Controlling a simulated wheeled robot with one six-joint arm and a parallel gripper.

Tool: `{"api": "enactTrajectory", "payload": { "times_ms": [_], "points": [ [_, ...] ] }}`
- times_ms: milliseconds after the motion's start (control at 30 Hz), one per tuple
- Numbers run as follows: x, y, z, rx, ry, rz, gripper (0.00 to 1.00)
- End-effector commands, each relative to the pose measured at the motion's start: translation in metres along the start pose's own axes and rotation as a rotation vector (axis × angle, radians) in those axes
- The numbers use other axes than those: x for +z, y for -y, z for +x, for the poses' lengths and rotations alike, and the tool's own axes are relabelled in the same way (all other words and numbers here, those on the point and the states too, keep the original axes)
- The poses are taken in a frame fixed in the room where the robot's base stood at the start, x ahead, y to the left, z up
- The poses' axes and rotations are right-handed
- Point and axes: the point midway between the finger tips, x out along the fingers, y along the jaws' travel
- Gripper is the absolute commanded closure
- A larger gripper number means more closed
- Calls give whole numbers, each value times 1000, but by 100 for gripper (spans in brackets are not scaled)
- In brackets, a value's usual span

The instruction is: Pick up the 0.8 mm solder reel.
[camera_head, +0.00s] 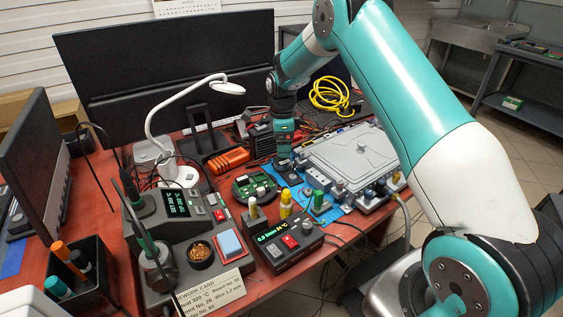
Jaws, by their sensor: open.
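My gripper (284,165) hangs at the end of my teal arm, over the middle of the bench, pointing down behind the small green board. Its fingertips are small and dark here, and I see nothing held in them. I cannot make out a reel marked 0.8 mm. A yellow cylinder (286,204) and a green cylinder (318,202) stand to the front of my gripper, with no readable labels.
The soldering station (178,222) and a black unit with a lit display (287,244) stand at the front. A grey metal housing (352,158) lies on a blue mat right of my gripper. A white lamp (152,118), monitors and coiled yellow cable (330,95) crowd the back.

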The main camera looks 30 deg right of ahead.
Motion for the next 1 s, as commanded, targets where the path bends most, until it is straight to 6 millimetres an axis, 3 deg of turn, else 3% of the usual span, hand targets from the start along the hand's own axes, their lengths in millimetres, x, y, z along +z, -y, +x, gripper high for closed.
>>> {"api": "enactTrajectory", "payload": {
  "times_ms": [267,500,800,833,1000],
  "points": [
    [1,-1,23,2,0,-1,15],
    [1,-2,58,1,0,-1,15],
    [2,-2,66,-1,1,-1,15],
    [1,-2,65,-1,1,-1,17],
    [1,-2,65,-1,1,-1,56]
  ]
}}
